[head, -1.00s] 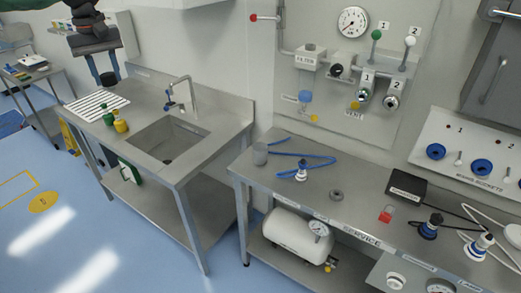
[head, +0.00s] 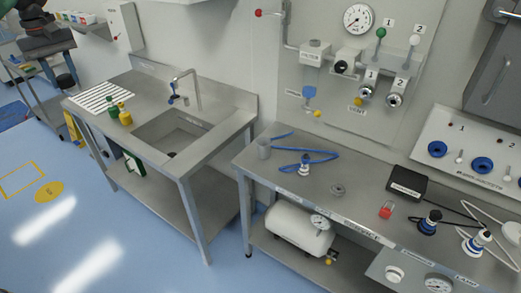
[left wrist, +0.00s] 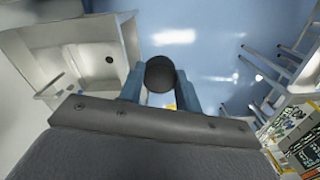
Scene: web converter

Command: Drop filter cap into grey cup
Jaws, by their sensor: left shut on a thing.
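My left gripper (head: 52,66) is at the upper left of the head view, beyond the sink bench. It is shut on a dark round piece, apparently the filter cap (head: 66,80). In the left wrist view the filter cap (left wrist: 160,74) sits between the two blue fingers (left wrist: 160,88), its round end facing the camera. My right gripper is not in view.
A grey ring (head: 337,190), a red padlock (head: 386,210) and a black box (head: 407,184) lie farther right. The sink bench (head: 223,120) with a tall tap (head: 198,92) and two bottles stands left.

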